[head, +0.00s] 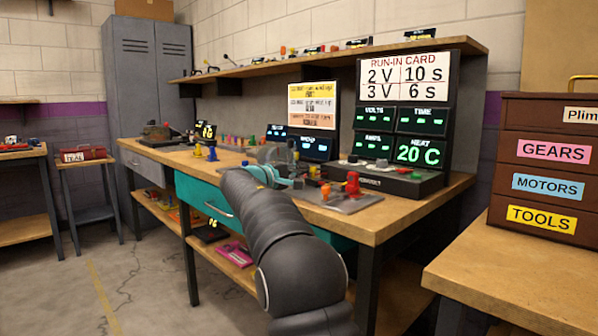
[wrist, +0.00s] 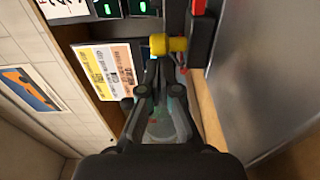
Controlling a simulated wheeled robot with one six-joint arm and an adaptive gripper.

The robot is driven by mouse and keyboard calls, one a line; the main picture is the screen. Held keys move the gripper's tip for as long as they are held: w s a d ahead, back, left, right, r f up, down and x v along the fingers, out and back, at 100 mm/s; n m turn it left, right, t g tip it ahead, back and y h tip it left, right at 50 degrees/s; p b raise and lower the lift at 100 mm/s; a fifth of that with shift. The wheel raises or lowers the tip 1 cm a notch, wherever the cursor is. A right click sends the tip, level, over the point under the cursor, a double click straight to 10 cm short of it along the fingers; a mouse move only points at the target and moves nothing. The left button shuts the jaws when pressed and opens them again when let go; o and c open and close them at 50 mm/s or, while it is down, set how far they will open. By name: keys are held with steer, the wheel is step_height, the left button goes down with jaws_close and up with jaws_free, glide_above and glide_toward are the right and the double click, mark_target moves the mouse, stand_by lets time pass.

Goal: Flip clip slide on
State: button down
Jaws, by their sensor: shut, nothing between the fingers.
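My gripper (head: 290,163) reaches over the bench, past the teal ring on my arm. In the wrist view my gripper (wrist: 157,66) is shut and empty, its fingertips close together. A yellow knob-like part (wrist: 168,44) lies just beyond the fingertips; I cannot tell whether they touch. A red part on a dark block (wrist: 199,8) is to its right, and a small red piece (wrist: 183,70) is beside the fingers.
The wooden bench (head: 385,220) carries a dark console (head: 400,180) under a display panel reading 20 C (head: 417,152). Blue and yellow pieces (head: 205,152) stand left on the bench. A brown drawer cabinet (head: 550,160) stands at right.

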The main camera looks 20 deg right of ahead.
mark_target(315, 170)
steer(key=s+b, duration=0.1)
steer(key=s+d+b, duration=0.1)
steer(key=s+b, duration=0.1)
steer(key=shift+f, duration=0.2)
steer(key=shift+s+d, duration=0.15)
steer(key=shift+r, duration=0.15)
steer(key=shift+r, duration=0.1)
steer(key=shift+w+a, duration=0.2)
steer(key=shift+w, duration=0.1)
steer(key=a, duration=0.1)
steer(key=w+a+p, duration=0.1)
steer(key=w+a, duration=0.1)
steer(key=shift+w+a+f, duration=0.25)
steer(key=shift+a, duration=0.15)
steer(key=v, duration=0.8)
steer(key=shift+s+a, duration=0.2)
steer(key=shift+s, duration=0.1)
